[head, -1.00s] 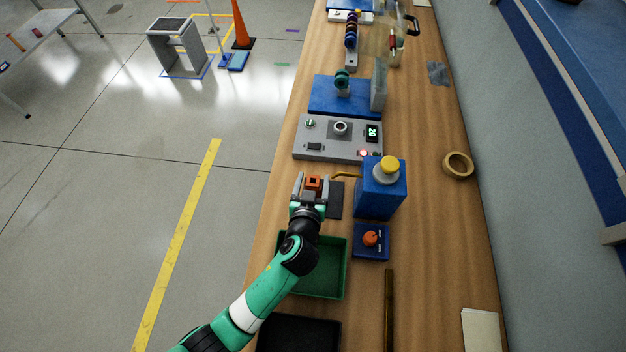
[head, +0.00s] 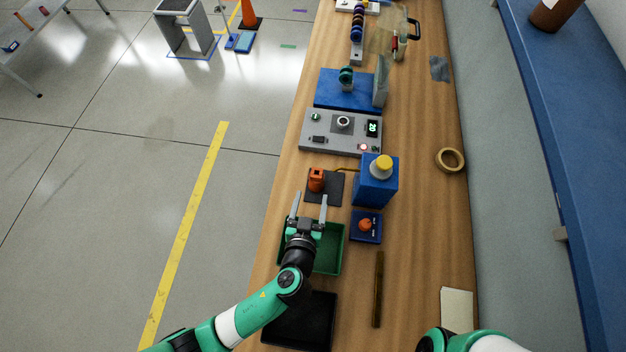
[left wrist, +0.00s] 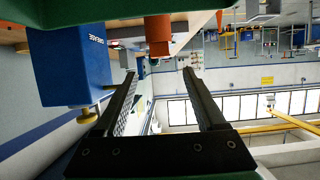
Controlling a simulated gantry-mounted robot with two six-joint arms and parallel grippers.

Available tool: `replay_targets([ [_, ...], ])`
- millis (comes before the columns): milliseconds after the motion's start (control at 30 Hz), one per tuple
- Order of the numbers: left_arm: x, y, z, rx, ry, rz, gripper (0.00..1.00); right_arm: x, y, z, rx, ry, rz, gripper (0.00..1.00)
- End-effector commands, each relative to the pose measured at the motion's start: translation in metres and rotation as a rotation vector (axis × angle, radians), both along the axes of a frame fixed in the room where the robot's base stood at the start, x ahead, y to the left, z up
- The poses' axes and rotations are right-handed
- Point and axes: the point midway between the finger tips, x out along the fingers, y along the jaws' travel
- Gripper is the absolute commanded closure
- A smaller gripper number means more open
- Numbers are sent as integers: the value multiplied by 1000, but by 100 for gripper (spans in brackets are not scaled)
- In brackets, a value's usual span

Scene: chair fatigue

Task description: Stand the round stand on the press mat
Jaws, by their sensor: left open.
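The orange stand (head: 316,180) is upright on the left part of the dark press mat (head: 332,191). Its top shows a small dark opening. My left gripper (head: 310,203) is open and empty, its fingers pointing at the stand from the near side and apart from it, above the far end of the green tray. In the left wrist view the stand (left wrist: 158,36) shows beyond the open fingers (left wrist: 160,74), with the scene upside down. The mat is not clear there. Part of my right arm shows at the bottom right of the head view; its gripper is out of frame.
A blue grease box (head: 375,182) with a yellow knob stands just right of the mat. A grey control panel (head: 325,142) lies beyond it. The green tray (head: 340,250) and a blue base with an orange knob (head: 366,227) are nearer. The bench's right side is mostly clear.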

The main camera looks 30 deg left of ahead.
Motion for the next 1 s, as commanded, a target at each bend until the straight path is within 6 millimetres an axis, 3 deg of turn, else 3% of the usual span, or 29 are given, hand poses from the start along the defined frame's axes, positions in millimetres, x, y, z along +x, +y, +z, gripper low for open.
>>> replay_targets([
  [67,-4,-1,4,1,-1,-1,28,0,0,8,0,1,0,40],
  [500,-5,-2,2,-1,-2,-1,28,0,0,7,0,1,0,40],
  [567,-2,-3,7,-7,-9,-1,28,0,0,7,0,1,0,40],
  [633,11,-6,25,-33,-33,-4,28,0,0,7,0,1,0,40],
  [667,20,-7,39,-49,-52,-6,28,0,0,7,0,1,0,40],
  [767,59,-12,113,-123,-156,-33,28,0,0,7,0,1,0,40],
  [867,93,-7,223,-179,-327,-94,28,0,0,7,0,1,0,40],
  [900,100,-2,270,-188,-406,-123,28,0,0,7,0,1,0,40],
  [967,100,8,341,-179,-532,-167,28,0,0,7,0,1,0,40],
  [1000,95,15,388,-161,-622,-196,28,0,0,7,0,1,0,40],
])
